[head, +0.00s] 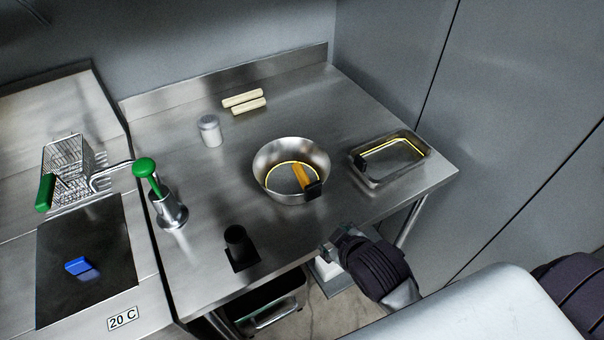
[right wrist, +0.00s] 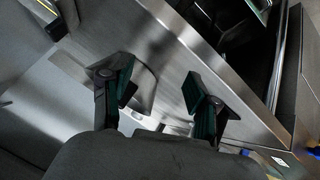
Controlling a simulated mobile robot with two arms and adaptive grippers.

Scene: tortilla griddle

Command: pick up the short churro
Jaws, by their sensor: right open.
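Two pale churro-like sticks lie side by side near the back of the steel table (head: 330,110) in the head view. The nearer stick (head: 249,106) looks a little shorter than the farther stick (head: 242,98). My right gripper (head: 334,247) is at the table's front edge, far in front of the sticks and to their right. In the right wrist view my right gripper (right wrist: 158,86) has its two dark green-padded fingers wide apart, with nothing between them. No stick shows in that view. My left gripper is not in view.
A steel bowl (head: 272,160) with an orange-handled tool and a steel tray (head: 420,165) stand between my right gripper and the back. A grey-white shaker (head: 210,131) stands near the sticks. A green-knobbed press (head: 168,208) and black holder (head: 240,245) are left.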

